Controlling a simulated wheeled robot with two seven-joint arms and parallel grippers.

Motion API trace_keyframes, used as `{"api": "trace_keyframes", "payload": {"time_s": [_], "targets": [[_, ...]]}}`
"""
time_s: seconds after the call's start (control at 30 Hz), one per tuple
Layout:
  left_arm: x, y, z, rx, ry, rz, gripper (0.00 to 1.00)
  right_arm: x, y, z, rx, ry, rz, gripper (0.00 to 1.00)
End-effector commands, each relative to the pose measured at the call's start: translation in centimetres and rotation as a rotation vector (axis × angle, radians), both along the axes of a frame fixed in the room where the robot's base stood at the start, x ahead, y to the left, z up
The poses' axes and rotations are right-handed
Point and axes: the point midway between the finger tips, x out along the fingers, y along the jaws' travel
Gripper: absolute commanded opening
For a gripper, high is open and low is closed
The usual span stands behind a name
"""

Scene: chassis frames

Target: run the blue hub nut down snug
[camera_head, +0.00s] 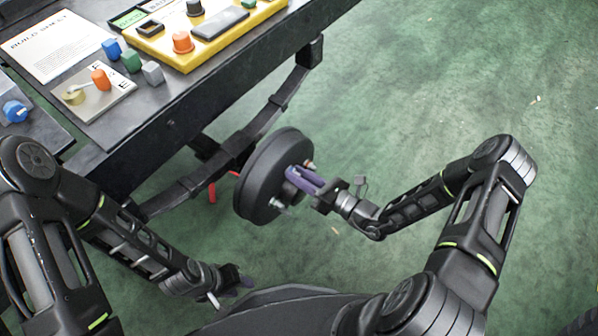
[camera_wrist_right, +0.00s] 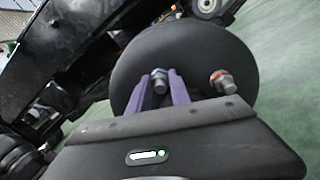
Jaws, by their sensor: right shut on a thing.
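The black hub disc (camera_head: 262,178) stands upright at the end of the dark frame beam in the head view. In the right wrist view the disc (camera_wrist_right: 195,52) fills the middle, with two metal studs showing. The blue hub nut (camera_wrist_right: 157,73) sits on the left stud, between the purple fingers of my right gripper (camera_wrist_right: 162,88), which is shut on it. In the head view my right gripper (camera_head: 297,177) reaches the disc's face and hides that nut. A red-orange nut (camera_wrist_right: 221,76) is on the other stud. My left gripper (camera_head: 229,289) is low, away from the hub; its jaw opening is unclear.
A dark bench (camera_head: 190,95) at upper left bears a yellow tray (camera_head: 215,42), a build sheet (camera_head: 58,45), several small coloured blocks and a card with an orange piece. A blue part (camera_head: 15,111) lies at far left. Green floor right of the hub is open.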

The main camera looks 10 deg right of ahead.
Motion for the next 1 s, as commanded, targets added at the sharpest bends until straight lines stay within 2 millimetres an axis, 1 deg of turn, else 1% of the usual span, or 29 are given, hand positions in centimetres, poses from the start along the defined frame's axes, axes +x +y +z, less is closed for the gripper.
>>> {"api": "trace_keyframes", "payload": {"time_s": [0.03, 0.4, 1.0], "targets": [[-0.1, -0.1, 0.6, -0.001, 0.002, -0.003, 0.36, 0.0, -0.1, 0.2, 0.035, 0.030, -0.002, 0.00], [-0.5, -0.5, 2.0, -0.007, 0.008, -0.012, 0.36, 0.0, -0.2, 0.1, 0.305, 0.254, -0.003, 0.00], [-0.8, -0.7, 3.1, -0.011, 0.013, -0.018, 0.36, 0.0, -0.3, -0.2, 0.732, 0.609, -0.003, 0.00]]}}
